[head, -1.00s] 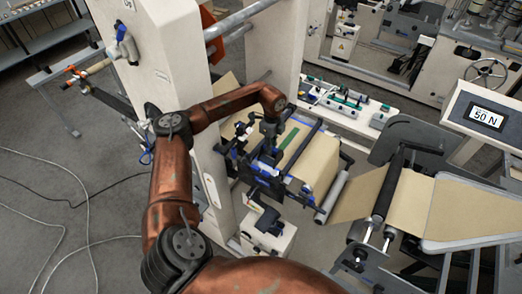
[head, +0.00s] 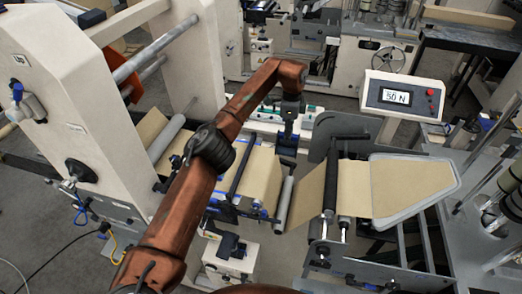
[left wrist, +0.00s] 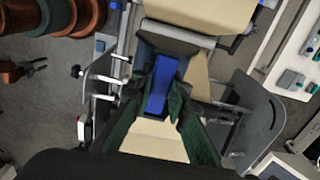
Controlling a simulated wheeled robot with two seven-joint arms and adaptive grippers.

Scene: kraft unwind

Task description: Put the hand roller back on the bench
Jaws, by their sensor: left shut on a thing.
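My left gripper (head: 288,132) hangs at the end of the copper-coloured arm, above the paper web (head: 262,182) near the middle of the head view. In the left wrist view its dark green fingers (left wrist: 160,92) are shut on the hand roller, whose blue part (left wrist: 160,78) shows between them. A dark, wider part lies at the roller's far end. In the head view the roller is mostly lost in the dark shape under the gripper. My right gripper is not in view. A grey bench-like surface (head: 464,238) stands at the right; I cannot tell whether it is the task's bench.
A tall white machine frame (head: 60,100) stands at the left. A dark plate (head: 318,148), rollers and a sloped brown-paper table (head: 408,185) lie right of the gripper. A "50 N" display (head: 398,97) stands behind them. Cables lie on the floor at lower left.

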